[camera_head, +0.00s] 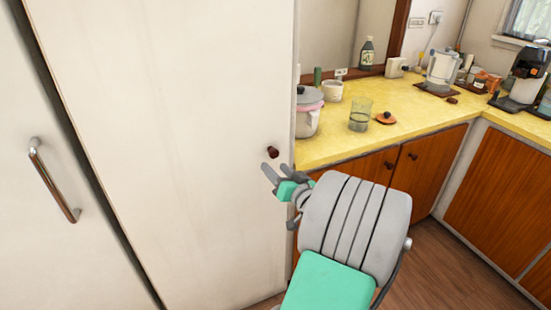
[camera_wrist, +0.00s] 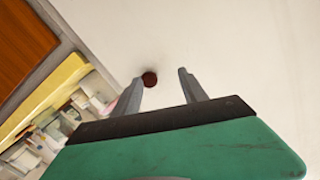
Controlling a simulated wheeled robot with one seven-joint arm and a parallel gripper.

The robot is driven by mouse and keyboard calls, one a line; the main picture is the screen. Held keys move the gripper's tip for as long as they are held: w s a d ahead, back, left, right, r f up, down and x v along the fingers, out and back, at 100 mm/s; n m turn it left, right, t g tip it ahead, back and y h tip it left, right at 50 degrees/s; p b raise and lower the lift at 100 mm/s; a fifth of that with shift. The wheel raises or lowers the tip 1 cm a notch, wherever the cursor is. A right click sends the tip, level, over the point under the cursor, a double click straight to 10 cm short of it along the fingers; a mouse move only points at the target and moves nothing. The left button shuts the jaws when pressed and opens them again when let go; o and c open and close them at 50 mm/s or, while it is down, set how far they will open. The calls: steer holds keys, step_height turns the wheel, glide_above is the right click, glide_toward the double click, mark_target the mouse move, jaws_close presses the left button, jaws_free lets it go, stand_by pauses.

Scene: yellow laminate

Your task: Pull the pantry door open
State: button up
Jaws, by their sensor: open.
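The pantry door (camera_head: 180,130) is a tall cream panel that looks closed. Its small dark red-brown round knob (camera_head: 272,152) sits near the right edge. My gripper (camera_head: 277,170) is just below the knob in the head view, with its fingers pointing toward the door. In the wrist view the knob (camera_wrist: 150,79) lies ahead of my open gripper (camera_wrist: 161,83), nearer the left finger. The space between the fingers looks empty. I cannot tell exactly how far the fingertips are from the door surface.
Left of a dark gap is another pale door with a metal bar handle (camera_head: 54,180). To the right, a yellow counter (camera_head: 400,105) holds a pot (camera_head: 308,112), a glass (camera_head: 360,115) and a kettle. Wooden cabinets (camera_head: 420,160) stand below it. Some wooden floor (camera_head: 450,260) is clear.

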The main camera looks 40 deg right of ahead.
mark_target(276, 154)
steer(key=shift+m+t+h, duration=0.3)
steer(key=shift+m+h, duration=0.3)
steer(key=shift+h, duration=0.1)
steer(key=w+d, duration=0.1)
steer(key=w, duration=0.1)
steer(key=w+d+p, duration=0.1)
steer(key=w+d, duration=0.1)
steer(key=w+d+p, duration=0.1)
steer(key=w, duration=0.1)
steer(key=shift+d+r, duration=0.25)
steer(key=shift+r, duration=0.1)
steer(key=shift+s, duration=0.1)
steer(key=shift+c, duration=0.5)
jaws_close()
